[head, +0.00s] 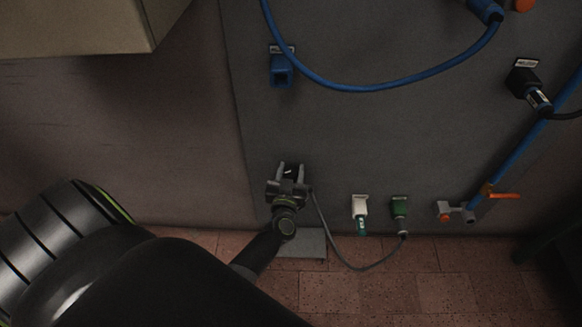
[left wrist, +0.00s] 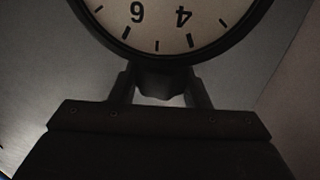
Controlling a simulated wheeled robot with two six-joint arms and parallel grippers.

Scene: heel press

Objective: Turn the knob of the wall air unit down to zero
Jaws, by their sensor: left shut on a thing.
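My left gripper (head: 290,172) is against the lower part of the grey wall panel in the head view, and it hides most of the air unit there. In the left wrist view its two fingers (left wrist: 161,88) stand on either side of a dark knob (left wrist: 158,82), shut on it. The knob sits just below a round pressure gauge (left wrist: 165,30) with a black rim and a pale face. The figures 6 and 4 show upside down. The gauge's needle and the knob's setting are not visible. My right gripper is not in view.
On the grey panel (head: 330,130) are a blue socket (head: 282,72), a white connector (head: 360,207), a green connector (head: 400,207) and a tap with an orange handle (head: 503,196). A thin dark cable (head: 335,254) hangs beside the gripper. A beige box (head: 80,30) juts out at upper left.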

